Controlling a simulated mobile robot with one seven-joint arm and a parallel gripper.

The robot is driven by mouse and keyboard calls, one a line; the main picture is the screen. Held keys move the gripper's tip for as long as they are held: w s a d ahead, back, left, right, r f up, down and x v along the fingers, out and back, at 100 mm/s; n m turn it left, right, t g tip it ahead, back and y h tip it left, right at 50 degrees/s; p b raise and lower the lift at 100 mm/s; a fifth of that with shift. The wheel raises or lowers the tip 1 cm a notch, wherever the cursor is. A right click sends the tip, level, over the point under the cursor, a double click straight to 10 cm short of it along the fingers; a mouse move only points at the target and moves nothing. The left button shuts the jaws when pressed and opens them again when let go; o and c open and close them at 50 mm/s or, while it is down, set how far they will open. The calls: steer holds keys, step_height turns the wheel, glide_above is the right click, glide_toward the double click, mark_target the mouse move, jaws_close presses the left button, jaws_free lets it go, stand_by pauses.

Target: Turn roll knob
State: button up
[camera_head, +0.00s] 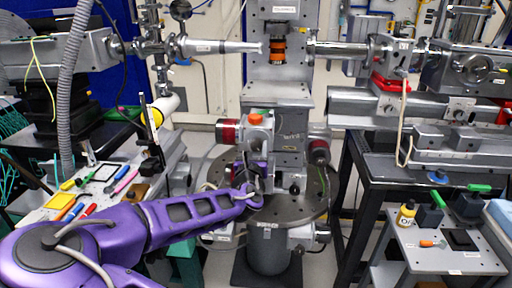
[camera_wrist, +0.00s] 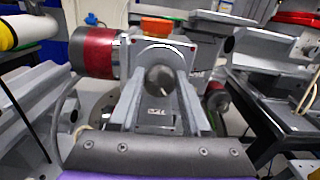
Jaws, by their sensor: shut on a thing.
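In the wrist view, a round grey knob (camera_wrist: 160,80), which looks like the roll knob, sits between the two fingers of my gripper (camera_wrist: 161,88). The fingers point forward, one on each side of it, and are shut on it. Behind it is a grey stage block with an orange cap (camera_wrist: 156,26) on top. In the head view, my gripper (camera_head: 262,178) reaches the front of the stage on the round grey base, below the orange cap (camera_head: 256,119). The knob itself is hidden there by my gripper and wrist. I cannot read the knob's angle.
A red-banded cylinder (camera_wrist: 92,52) sticks out left of the stage, close to my gripper; another (camera_head: 319,151) is on the right. The round base plate (camera_head: 300,207) lies below. A tool table (camera_head: 35,212) stands left, a small cart (camera_head: 450,258) right.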

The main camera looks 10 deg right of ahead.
steer(key=shift+m, duration=0.3)
jaws_close()
steer(key=m+p, duration=0.1)
steer(key=m, duration=0.3)
steer(key=shift+d+m, duration=0.1)
steer(key=shift+m, duration=0.2)
steer(key=m, duration=0.6)
steer(key=shift+d, duration=0.1)
steer(key=m, duration=0.6)
steer(key=shift+f+m, duration=0.15)
steer(key=shift+m, duration=0.25)
steer(key=m, duration=0.5)
steer(key=shift+m+b, duration=0.3)
steer(key=shift+b, duration=0.1)
steer(key=o, duration=1.2)
jaws_free()
steer(key=shift+f, duration=0.1)
